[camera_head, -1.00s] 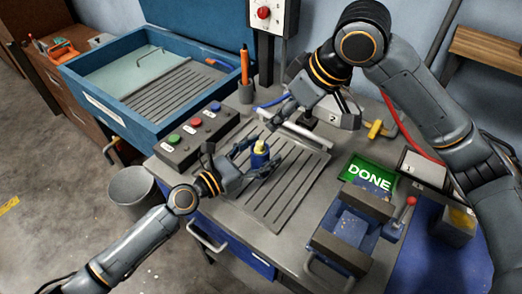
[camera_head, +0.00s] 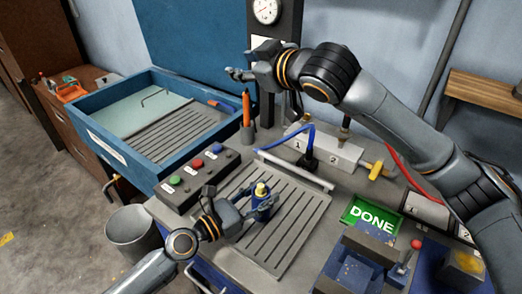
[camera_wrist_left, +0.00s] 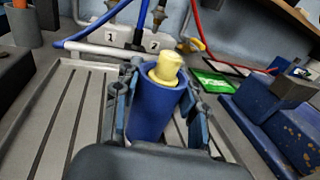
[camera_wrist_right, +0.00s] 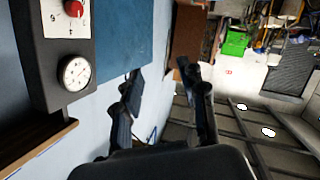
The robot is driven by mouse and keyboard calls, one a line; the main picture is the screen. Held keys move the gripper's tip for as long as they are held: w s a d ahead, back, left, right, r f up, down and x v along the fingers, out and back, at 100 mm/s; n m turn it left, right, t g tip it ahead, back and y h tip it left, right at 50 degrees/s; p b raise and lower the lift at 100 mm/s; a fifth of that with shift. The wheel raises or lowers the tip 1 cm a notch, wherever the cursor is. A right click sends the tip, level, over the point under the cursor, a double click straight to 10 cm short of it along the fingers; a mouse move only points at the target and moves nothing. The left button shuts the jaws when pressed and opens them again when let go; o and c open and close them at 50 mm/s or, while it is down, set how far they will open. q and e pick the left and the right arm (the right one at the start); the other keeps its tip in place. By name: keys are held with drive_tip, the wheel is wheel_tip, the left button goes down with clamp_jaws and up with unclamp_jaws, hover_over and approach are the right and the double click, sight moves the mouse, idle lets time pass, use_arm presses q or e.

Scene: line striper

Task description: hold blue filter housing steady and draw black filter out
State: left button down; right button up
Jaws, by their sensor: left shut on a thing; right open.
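The blue filter housing (camera_head: 262,209) stands upright on the grooved grey plate (camera_head: 285,235). In the left wrist view the housing (camera_wrist_left: 152,108) is a blue cylinder with a pale yellow stepped piece (camera_wrist_left: 166,67) sticking out of its top. I see no black filter; the inside of the housing is hidden. My left gripper (camera_head: 258,208) is shut on the housing, a finger on either side of it, as the left wrist view (camera_wrist_left: 152,100) shows. My right gripper (camera_head: 238,73) is open and empty, raised high behind the plate, away from the housing. Its fingers (camera_wrist_right: 165,88) stand apart in the right wrist view.
A button box (camera_head: 195,178) lies left of the plate and a blue open basin (camera_head: 117,160) beyond it. A numbered grey block (camera_head: 322,152) with a blue hose stands behind. A green DONE sign (camera_head: 371,217) and a blue vise (camera_head: 355,265) are at right.

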drive_tip(key=s+a+r+n+y, duration=0.3)
drive_tip(key=a+r+n+y, duration=0.55)
drive_tip(key=r+n, duration=0.35)
drive_tip(key=s+a+f+n+g+y, duration=0.25)
drive_tip(key=s+a+n+g, duration=0.45)
drive_tip(key=s+n+g, duration=0.55)
drive_tip(key=n+h, duration=1.1)
drive_tip(key=h, duration=0.9)
hover_over(261, 185)
wheel_tip(261, 185, down, 24)
drive_tip(key=shift+t, duration=0.25)
drive_tip(key=shift+f, duration=4.8)
